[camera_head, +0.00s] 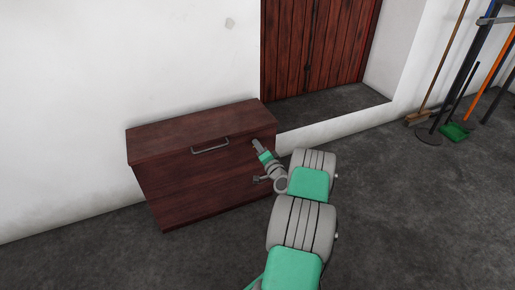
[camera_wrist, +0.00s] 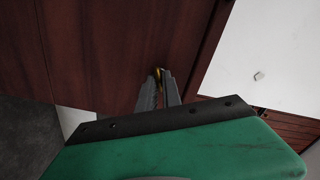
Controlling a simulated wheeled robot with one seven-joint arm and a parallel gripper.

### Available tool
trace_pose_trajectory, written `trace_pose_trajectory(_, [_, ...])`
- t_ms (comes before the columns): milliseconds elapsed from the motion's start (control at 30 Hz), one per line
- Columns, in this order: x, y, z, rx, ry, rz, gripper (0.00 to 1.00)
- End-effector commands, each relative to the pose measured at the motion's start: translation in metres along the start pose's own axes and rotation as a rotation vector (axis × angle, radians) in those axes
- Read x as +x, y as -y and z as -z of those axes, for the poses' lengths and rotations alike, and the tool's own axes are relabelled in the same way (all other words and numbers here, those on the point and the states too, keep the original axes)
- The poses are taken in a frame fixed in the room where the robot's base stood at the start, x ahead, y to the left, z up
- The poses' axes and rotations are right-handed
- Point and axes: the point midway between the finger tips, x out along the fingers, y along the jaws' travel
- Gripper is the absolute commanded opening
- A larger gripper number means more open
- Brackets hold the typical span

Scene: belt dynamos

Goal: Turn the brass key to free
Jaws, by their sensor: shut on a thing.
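The brass key (camera_wrist: 158,73) shows in the wrist view as a small yellow piece between my fingertips, against the dark red wooden front of the chest (camera_head: 190,187). My gripper (camera_wrist: 161,80) is shut on it. In the head view my gripper (camera_head: 256,146) reaches the chest's front near its upper right corner, and the key is hidden there. The fingers cover most of the key, so I cannot tell its turn angle. The chest is closed, with a grey bar handle (camera_head: 210,146) on its upper front, left of my gripper.
A white wall (camera_head: 120,70) stands behind the chest. A wooden door (camera_head: 315,45) sits in a recess to the right, with a low white ledge (camera_head: 335,122) before it. Brooms (camera_head: 444,70) and other tools lean at the far right. The grey floor (camera_head: 400,210) on the right is clear.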

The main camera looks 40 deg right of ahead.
Motion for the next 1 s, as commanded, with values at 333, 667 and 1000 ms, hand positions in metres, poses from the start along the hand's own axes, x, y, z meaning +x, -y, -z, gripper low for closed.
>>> trace_pose_trajectory(333, [0.0006, -0.0006, 0.0001, 0.284, 0.001, 0.001, 0.0])
trace_pose_trajectory(667, [0.0006, -0.0011, 0.0001, 0.437, 0.001, 0.001, 0.0])
trace_pose_trajectory(1000, [0.0005, -0.0011, 0.0001, 0.471, 0.0, 0.001, 0.0])
